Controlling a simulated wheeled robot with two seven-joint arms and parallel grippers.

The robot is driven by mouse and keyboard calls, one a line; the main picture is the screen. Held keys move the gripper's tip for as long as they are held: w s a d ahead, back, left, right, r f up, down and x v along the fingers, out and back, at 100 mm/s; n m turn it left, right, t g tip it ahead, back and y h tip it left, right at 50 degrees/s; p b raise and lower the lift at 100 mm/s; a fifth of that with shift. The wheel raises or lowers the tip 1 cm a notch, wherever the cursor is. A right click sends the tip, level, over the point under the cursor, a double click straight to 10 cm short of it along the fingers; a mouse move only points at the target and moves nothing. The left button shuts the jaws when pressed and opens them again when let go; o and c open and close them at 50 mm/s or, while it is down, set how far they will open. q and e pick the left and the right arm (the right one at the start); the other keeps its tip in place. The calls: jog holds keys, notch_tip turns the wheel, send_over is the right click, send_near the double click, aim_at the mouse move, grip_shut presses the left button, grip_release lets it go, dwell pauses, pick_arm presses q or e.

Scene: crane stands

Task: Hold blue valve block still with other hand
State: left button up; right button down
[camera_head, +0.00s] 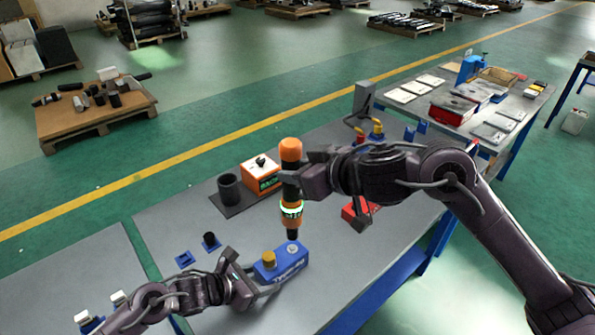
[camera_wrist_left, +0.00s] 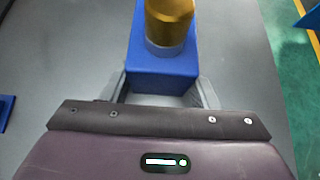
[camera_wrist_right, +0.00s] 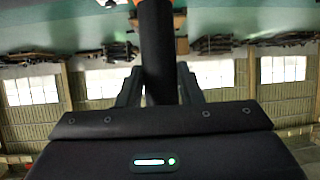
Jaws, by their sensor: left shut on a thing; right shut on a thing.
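The blue valve block (camera_head: 287,263) lies on the grey table in the head view, with a brass cap (camera_head: 268,258) on its left end. My left gripper (camera_head: 258,279) is shut on that end of the block. In the left wrist view the fingers flank the blue block (camera_wrist_left: 160,78) below the brass cap (camera_wrist_left: 168,22). My right gripper (camera_head: 288,180) is shut on the dark shaft of an upright orange-and-black tool (camera_head: 290,150). The tool's lower tip is above the block's right part; I cannot tell whether they touch. The dark shaft (camera_wrist_right: 156,60) fills the right wrist view's middle.
An orange-and-white box (camera_head: 261,174) and a black cup holder (camera_head: 229,189) stand behind the tool. A red block (camera_head: 355,211) is partly hidden by my right arm. Small blue parts (camera_head: 185,258) lie left. The table's front right is clear.

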pick_arm(q)
jog(key=o, duration=1.2)
jog(key=shift+o, duration=0.2)
jog(key=v, duration=1.2)
jog(key=shift+w, duration=0.1)
